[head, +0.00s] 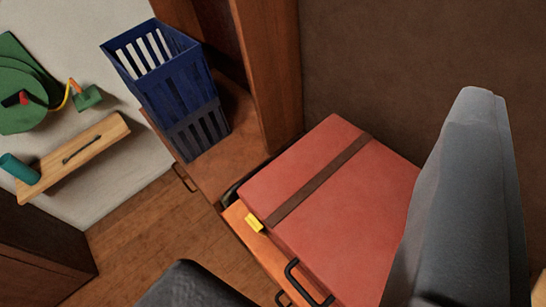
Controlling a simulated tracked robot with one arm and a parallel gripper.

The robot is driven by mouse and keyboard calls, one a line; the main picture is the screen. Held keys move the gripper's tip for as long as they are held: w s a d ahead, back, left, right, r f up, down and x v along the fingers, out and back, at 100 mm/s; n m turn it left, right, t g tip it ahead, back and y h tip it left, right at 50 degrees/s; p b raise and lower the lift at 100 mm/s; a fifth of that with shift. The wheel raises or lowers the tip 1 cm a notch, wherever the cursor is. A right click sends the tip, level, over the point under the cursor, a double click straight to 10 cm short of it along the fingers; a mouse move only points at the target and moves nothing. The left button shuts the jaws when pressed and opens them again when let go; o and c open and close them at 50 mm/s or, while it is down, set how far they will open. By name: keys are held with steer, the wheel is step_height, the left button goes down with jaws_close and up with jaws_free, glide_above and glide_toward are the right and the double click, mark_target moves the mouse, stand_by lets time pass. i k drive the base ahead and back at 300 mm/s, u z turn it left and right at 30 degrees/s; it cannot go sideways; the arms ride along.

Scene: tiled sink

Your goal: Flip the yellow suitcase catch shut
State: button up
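The red suitcase (345,205) lies flat on a wooden surface, right of the picture's middle, with a dark brown strap (320,180) across it. The small yellow catch (254,222) sits at its left edge, near the end of the strap. Whether the catch is up or down is too small to tell. My gripper (335,178) has one large grey finger at the right and a dark one at the bottom. The grey finger hides the suitcase's right side. Neither finger appears to touch the catch.
A blue slatted basket (175,85) stands on the wooden unit (235,125) beyond the suitcase. A wooden post (268,75) rises between them. A black handle (305,285) shows at the suitcase's front. A shelf (75,158) and green items hang on the left wall. Floor at lower left is clear.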

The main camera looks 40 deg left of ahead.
mark_target(254, 223)
steer(key=z, duration=0.25)
steer(key=k, duration=1.2)
steer(key=u, duration=0.7)
steer(key=i, duration=1)
steer(key=z, duration=0.05)
